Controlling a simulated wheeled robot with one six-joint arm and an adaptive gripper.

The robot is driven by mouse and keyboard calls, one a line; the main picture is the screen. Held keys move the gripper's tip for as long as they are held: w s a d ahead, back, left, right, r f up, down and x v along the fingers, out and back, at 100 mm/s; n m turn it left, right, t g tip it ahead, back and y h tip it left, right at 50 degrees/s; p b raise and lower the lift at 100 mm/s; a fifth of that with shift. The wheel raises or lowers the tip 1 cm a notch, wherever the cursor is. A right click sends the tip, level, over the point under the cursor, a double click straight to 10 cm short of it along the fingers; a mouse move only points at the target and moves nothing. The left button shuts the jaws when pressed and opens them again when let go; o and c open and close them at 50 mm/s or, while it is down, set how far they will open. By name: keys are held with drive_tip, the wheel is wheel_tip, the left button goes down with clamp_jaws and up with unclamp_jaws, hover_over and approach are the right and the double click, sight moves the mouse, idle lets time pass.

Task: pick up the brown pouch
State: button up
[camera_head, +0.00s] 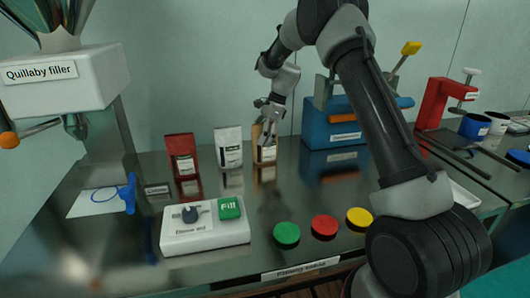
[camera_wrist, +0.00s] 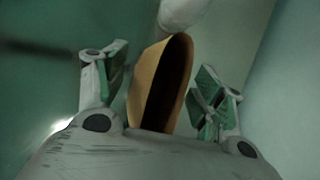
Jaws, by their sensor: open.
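The brown pouch (camera_head: 257,147) stands upright at the back of the steel table, right of the white pouch, with a white label on its front. My gripper (camera_head: 269,127) is at the pouch's upper part, partly covering it in the head view. In the wrist view the pouch (camera_wrist: 158,85) shows its open, dark top between the two fingers of my gripper (camera_wrist: 160,95). The fingers are apart, with a gap on each side of the pouch. The pouch's lower part is hidden in the wrist view.
A red pouch (camera_head: 181,155) and a white pouch (camera_head: 229,147) stand to the left. A blue sealing machine (camera_head: 330,122) stands to the right. A control box (camera_head: 205,228) and green (camera_head: 287,234), red (camera_head: 324,226) and yellow (camera_head: 359,218) discs lie in front.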

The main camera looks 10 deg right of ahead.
drive_tip(key=shift+a+f, duration=0.15)
drive_tip(key=shift+f, duration=0.15)
drive_tip(key=c, duration=1.3)
drive_tip(key=shift+r, duration=0.15)
